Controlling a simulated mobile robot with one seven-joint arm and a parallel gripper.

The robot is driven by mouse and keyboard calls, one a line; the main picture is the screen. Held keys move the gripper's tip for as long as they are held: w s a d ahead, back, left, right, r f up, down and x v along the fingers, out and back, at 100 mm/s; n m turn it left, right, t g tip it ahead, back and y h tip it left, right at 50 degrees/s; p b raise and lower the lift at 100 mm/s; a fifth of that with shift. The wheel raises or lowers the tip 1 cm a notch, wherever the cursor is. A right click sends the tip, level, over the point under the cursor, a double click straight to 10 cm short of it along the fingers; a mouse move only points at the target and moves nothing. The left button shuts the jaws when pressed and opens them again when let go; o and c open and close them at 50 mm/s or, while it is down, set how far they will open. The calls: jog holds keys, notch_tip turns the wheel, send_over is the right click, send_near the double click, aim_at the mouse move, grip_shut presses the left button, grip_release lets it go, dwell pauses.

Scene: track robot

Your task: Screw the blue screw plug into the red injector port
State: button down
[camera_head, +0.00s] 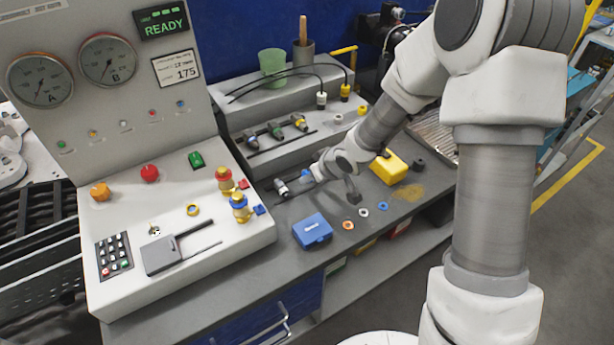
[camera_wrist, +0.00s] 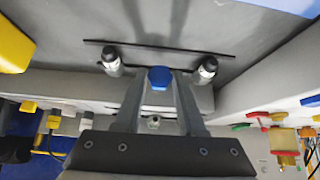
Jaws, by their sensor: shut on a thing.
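My gripper (camera_wrist: 159,84) is shut on the blue screw plug (camera_wrist: 160,77), whose blue head shows between the fingertips in the wrist view. I cannot tell for sure which part is the red injector port. A red-topped brass fitting (camera_head: 224,177) stands on the panel's right edge, left of my gripper.
A blue box (camera_head: 312,231) and several small rings lie on the bench in front of my gripper. A yellow box (camera_head: 389,167) is to its right. A rack (camera_head: 262,158) with several dark-and-silver parts stands behind. The control panel (camera_head: 130,185) rises at the left.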

jog(key=shift+r+p, duration=1.9)
jog(key=shift+r, duration=0.45)
